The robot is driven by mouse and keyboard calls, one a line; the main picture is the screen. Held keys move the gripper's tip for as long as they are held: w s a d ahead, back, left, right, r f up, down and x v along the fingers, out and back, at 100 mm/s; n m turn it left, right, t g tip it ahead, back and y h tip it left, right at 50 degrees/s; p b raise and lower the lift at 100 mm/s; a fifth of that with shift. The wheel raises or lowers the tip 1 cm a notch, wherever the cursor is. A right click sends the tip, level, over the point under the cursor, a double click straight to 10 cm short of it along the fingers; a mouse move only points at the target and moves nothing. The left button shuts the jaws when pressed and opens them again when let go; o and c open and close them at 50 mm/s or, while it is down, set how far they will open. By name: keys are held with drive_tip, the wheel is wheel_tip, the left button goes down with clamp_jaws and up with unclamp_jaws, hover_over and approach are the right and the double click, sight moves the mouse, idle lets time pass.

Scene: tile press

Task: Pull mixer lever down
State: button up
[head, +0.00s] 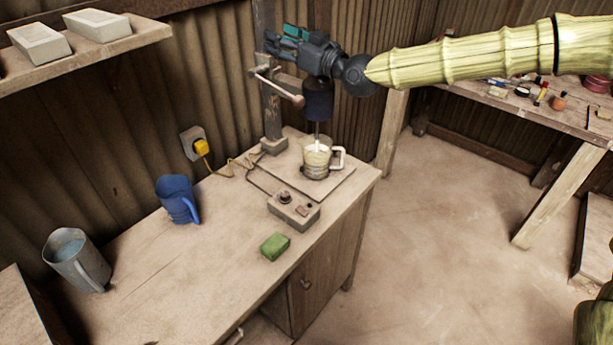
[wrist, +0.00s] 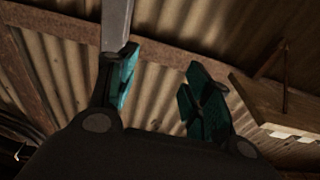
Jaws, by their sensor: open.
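The mixer stands at the back right of the workbench, with an upright column (head: 270,115) and a dark motor head (head: 318,99). Its lever (head: 277,87) slants down to the right and ends in a reddish knob (head: 298,101). A clear mug (head: 316,158) with pale contents stands under the motor head. My gripper (head: 286,43) is open, its teal fingers pointing left, above the lever and knob in the head view. In the wrist view my gripper (wrist: 162,88) is open with nothing visible between its fingers. A grey post (wrist: 116,22) shows behind the left finger.
A control box (head: 293,209) and green block (head: 275,246) are on the workbench (head: 150,270). A blue jug (head: 177,199) and a metal jug (head: 76,260) stand at left. A wall shelf (head: 110,45) holds pale blocks. A side table (head: 520,110) is at right, with open floor between.

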drive_tip(key=shift+w+a+r+g+h+p, duration=0.3)
drive_tip(key=shift+r+p, duration=0.15)
drive_tip(key=shift+p, duration=0.7)
drive_tip(key=shift+w+a+r+g+h+p, duration=0.25)
drive_tip(key=shift+r+p, duration=0.15)
drive_tip(key=shift+p, duration=0.75)
